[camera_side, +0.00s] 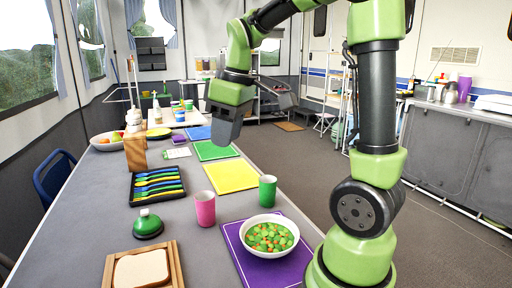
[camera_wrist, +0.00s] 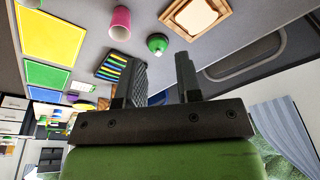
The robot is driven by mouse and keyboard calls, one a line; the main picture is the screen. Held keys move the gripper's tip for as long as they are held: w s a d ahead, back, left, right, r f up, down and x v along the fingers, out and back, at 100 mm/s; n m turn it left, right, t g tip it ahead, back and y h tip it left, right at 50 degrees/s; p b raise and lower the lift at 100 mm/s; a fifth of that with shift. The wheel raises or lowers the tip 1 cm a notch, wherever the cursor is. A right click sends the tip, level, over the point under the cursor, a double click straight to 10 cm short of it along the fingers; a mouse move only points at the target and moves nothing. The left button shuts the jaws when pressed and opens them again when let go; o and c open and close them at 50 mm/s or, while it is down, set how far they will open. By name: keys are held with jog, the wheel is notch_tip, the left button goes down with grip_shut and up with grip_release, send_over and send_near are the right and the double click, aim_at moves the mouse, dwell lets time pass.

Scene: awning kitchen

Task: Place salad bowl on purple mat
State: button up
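The salad bowl (camera_side: 269,252) is white and round, filled with green and orange pieces. In the side view it stands upright on the purple mat (camera_side: 250,274), with purple showing around it. My gripper (camera_side: 222,140) is raised over the table, beyond the bowl and apart from it. In the wrist view two dark fingers (camera_wrist: 160,70) stand apart with nothing between them. The bowl and the purple mat do not show in the wrist view.
A pink cup (camera_side: 205,208) and a green cup (camera_side: 267,191) stand by the bowl. A green-lidded item (camera_side: 147,224), a bread board (camera_side: 175,262) and a cutlery tray (camera_side: 157,200) lie left. Yellow (camera_side: 231,175) and green (camera_side: 213,151) mats lie farther back, empty.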

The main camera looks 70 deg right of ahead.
jog(key=s+a+r+m+t+y, duration=0.1)
jog(key=s+a+m+t, duration=0.3)
jog(key=s+a, duration=0.6)
jog(key=shift+a+r+m+t, duration=0.3)
jog(key=shift+r+m+t, duration=0.15)
jog(key=shift+m, duration=0.15)
